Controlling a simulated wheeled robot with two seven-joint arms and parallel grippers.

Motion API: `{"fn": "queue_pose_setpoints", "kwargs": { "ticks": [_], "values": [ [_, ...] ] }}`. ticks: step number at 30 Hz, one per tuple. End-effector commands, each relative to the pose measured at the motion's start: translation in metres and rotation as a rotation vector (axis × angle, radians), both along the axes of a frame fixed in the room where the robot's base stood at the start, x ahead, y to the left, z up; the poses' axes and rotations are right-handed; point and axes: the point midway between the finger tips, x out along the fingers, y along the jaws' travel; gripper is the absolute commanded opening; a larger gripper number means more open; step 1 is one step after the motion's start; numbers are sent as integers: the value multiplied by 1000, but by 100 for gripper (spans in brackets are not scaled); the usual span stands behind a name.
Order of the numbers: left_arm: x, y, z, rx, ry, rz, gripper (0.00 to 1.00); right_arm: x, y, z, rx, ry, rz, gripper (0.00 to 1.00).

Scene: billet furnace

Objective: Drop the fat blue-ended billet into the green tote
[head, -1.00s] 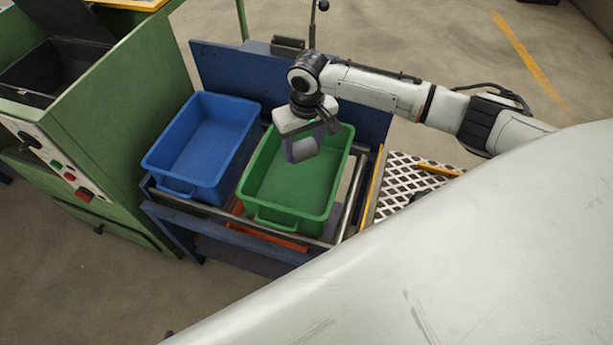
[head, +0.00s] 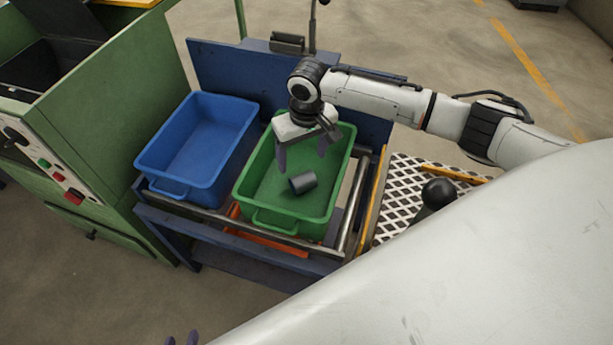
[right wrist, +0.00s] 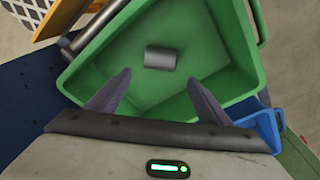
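A short, thick dark grey billet (head: 302,183) is inside the green tote (head: 277,222), on its side and below my right gripper. No blue end shows on it, and I cannot tell whether it rests fully on the floor. My right gripper (head: 303,156) is open and empty over the tote. In the right wrist view its fingers (right wrist: 158,92) are spread, with the billet (right wrist: 160,58) beyond them, apart from both, inside the green tote (right wrist: 235,40).
A blue tote (head: 165,183) stands left of the green one on the blue-framed roller stand (head: 341,240). A green machine with buttons (head: 110,110) stands at the left. A perforated plate (head: 400,205) with a black knob (head: 438,193) lies to the right.

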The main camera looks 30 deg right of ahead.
Motion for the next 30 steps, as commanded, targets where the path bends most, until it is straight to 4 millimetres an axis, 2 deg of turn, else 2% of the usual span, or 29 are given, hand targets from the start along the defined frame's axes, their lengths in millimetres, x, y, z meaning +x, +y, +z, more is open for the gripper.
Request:
{"fn": "queue_pose_setpoints", "kwargs": {
  "ticks": [3,7,21,25,30],
  "values": [
    [0,0,-1,0,0,1,31,-3,-1,-4,-3,8,0,72],
    [0,1,1,0,0,1,31,-3,-1,5,-2,5,0,72],
    [-3,4,6,1,10,9,31,-11,0,89,0,-1,0,72],
    [-5,5,5,2,14,10,31,-12,0,99,0,0,-1,72],
    [-4,5,5,3,12,10,31,-13,0,102,-1,1,-1,72]
  ]
}}
